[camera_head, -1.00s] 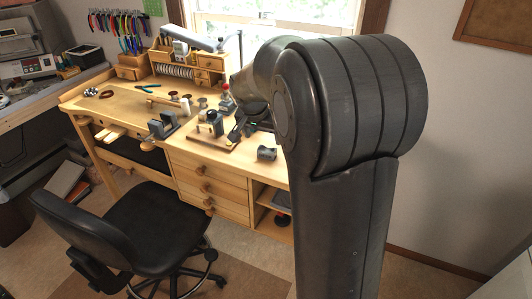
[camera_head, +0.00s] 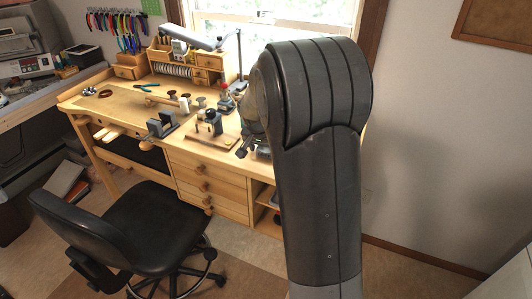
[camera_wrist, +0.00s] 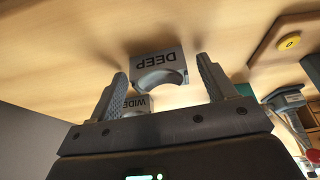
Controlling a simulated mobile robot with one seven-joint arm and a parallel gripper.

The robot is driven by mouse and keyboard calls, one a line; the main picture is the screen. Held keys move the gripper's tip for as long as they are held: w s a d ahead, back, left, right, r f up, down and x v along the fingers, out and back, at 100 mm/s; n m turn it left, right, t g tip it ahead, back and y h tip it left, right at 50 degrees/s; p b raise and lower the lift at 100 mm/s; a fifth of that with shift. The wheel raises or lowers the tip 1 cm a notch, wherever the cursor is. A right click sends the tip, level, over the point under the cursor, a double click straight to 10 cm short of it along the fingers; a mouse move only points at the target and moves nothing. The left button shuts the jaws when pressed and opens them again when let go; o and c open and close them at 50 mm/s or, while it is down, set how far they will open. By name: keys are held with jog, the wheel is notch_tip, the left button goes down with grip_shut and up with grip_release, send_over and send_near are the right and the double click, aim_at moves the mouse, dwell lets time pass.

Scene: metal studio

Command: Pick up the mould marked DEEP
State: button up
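The grey mould marked DEEP (camera_wrist: 158,66) shows in the wrist view, its lettering upside down above a curved hollow. A second grey mould, marked WIDE (camera_wrist: 136,103), shows below and left of it, partly behind a finger. My gripper (camera_wrist: 161,70) is open, one finger on each side of the DEEP mould in the picture. Gaps show on both sides, and neither finger visibly touches it. In the head view my arm hides both moulds; only a dark part of my gripper (camera_head: 243,150) shows over the bench (camera_head: 128,103).
In the wrist view, a wooden piece with a yellow disc (camera_wrist: 291,43) and a grey-blue tool (camera_wrist: 284,101) stand to the right. In the head view, a tool on a wooden base (camera_head: 209,124) and a grey block (camera_head: 163,124) stand left of my arm.

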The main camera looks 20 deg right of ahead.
jog(key=c, duration=1.2)
jog(key=shift+r, duration=0.1)
